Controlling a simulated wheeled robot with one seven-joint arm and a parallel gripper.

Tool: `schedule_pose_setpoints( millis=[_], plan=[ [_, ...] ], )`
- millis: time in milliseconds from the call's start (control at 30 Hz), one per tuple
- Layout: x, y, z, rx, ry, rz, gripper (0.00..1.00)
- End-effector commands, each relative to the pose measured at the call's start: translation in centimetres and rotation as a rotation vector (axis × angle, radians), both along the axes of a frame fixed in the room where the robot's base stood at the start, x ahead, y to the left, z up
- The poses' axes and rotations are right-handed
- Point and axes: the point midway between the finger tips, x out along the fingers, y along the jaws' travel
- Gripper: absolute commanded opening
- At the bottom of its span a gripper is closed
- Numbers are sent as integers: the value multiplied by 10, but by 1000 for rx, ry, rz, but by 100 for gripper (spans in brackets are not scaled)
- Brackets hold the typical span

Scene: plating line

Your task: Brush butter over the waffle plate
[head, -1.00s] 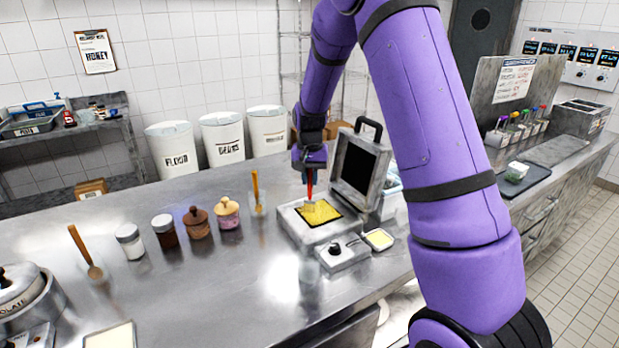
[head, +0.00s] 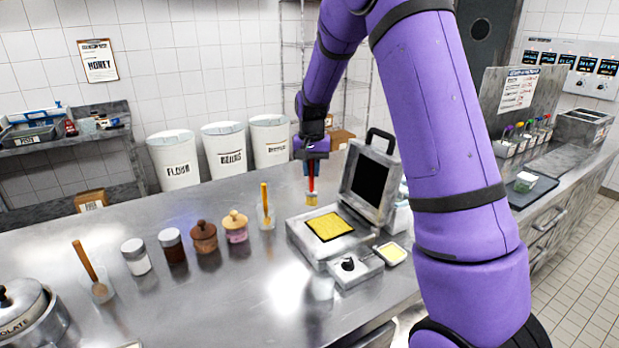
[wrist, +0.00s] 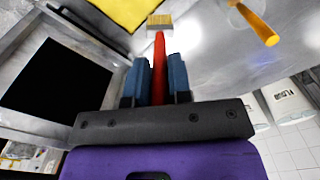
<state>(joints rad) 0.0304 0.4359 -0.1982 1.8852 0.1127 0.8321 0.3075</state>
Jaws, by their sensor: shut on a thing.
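The waffle iron stands open on the steel counter, with its dark lid (head: 368,178) raised and its yellow waffle plate (head: 329,226) facing up. The plate also shows at the top of the wrist view (wrist: 125,8). My gripper (head: 311,165) is shut on the red handle of a pastry brush (wrist: 159,62). The brush hangs bristles down in the head view, above and just behind the plate's back edge, apart from it. Its pale bristles (wrist: 159,20) show beside the yellow plate in the wrist view. A small dish of yellow butter (head: 392,253) sits at the iron's front right.
A glass with an orange-handled tool (head: 266,210) stands left of the iron. Several jars (head: 204,236) and a wooden spoon (head: 92,270) are farther left. White bins (head: 223,148) stand behind the counter. The front middle of the counter is clear.

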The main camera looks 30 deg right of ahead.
Motion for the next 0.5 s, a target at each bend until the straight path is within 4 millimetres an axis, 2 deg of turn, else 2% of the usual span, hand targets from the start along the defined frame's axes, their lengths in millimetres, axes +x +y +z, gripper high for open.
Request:
schedule_pose_setpoints(
  millis=[300, 500],
  plan=[
    [-3, -5, 27, -1, -2, 1, 0],
    [-4, -6, 31, -1, -1, 1, 0]
  ],
)
